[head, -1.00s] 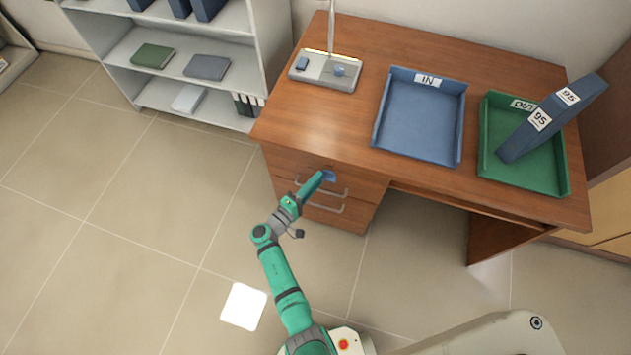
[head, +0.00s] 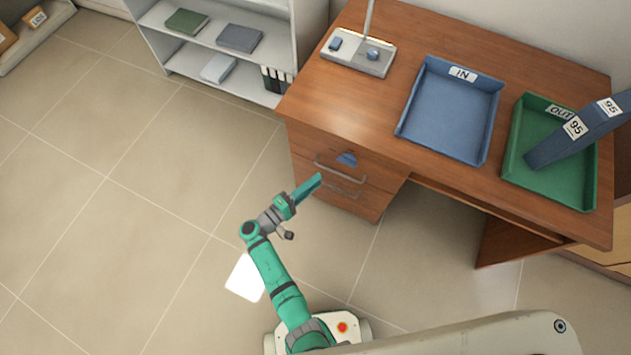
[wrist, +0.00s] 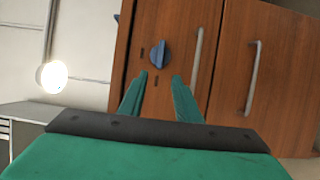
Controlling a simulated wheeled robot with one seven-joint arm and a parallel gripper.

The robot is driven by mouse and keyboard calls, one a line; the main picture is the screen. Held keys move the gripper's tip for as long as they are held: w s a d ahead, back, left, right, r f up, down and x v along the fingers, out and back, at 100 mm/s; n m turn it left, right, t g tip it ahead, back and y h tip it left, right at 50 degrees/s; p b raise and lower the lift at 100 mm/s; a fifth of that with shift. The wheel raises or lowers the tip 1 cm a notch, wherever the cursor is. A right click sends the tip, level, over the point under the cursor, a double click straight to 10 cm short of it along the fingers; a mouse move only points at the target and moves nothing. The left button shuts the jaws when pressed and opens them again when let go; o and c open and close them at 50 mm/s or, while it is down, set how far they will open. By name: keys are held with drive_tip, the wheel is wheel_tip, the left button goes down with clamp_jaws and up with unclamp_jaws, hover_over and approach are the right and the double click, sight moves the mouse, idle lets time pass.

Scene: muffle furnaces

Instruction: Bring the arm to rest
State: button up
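My green gripper (head: 316,182) is in front of the desk's drawers in the head view, a short way off them. In the wrist view its two fingers (wrist: 158,82) stand apart with nothing between them. A blue knob (wrist: 159,55) on the top drawer front lies ahead of the fingertips; it also shows in the head view (head: 347,159). My arm reaches forward, bent at the elbow, above the floor.
The wooden desk (head: 400,30) carries a blue IN tray (head: 445,140), a green OUT tray (head: 575,195) with a tilted blue binder (head: 570,140), and a lamp base (head: 358,55). A grey shelf (head: 225,75) stands at the back left. The left floor is clear.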

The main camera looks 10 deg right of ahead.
drive_tip(key=shift+w+d, duration=0.1)
idle(0.5)
drive_tip(key=s+a+f+g+y, duration=0.1)
drive_tip(key=s+f+y, duration=0.45)
drive_tip(key=s, duration=0.35)
drive_tip(key=s+a+f+g+y, duration=0.1)
drive_tip(key=s+f+y, duration=0.3)
drive_tip(key=s+f, duration=0.4)
drive_tip(key=s+a+r+m+t+y, duration=0.2)
drive_tip(key=s+a+r+y, duration=0.2)
drive_tip(key=s+r, duration=0.45)
drive_tip(key=s+r+m+t, duration=0.2)
drive_tip(key=r, duration=1.1)
drive_tip(key=s+r+m+t+y, duration=0.1)
drive_tip(key=s+r+m+t, duration=0.1)
drive_tip(key=r, duration=1.2)
drive_tip(key=shift+s+r+m+t, duration=0.25)
drive_tip(key=shift+s+m+t, duration=0.15)
drive_tip(key=shift+s+t, duration=0.3)
drive_tip(key=shift+y, duration=0.25)
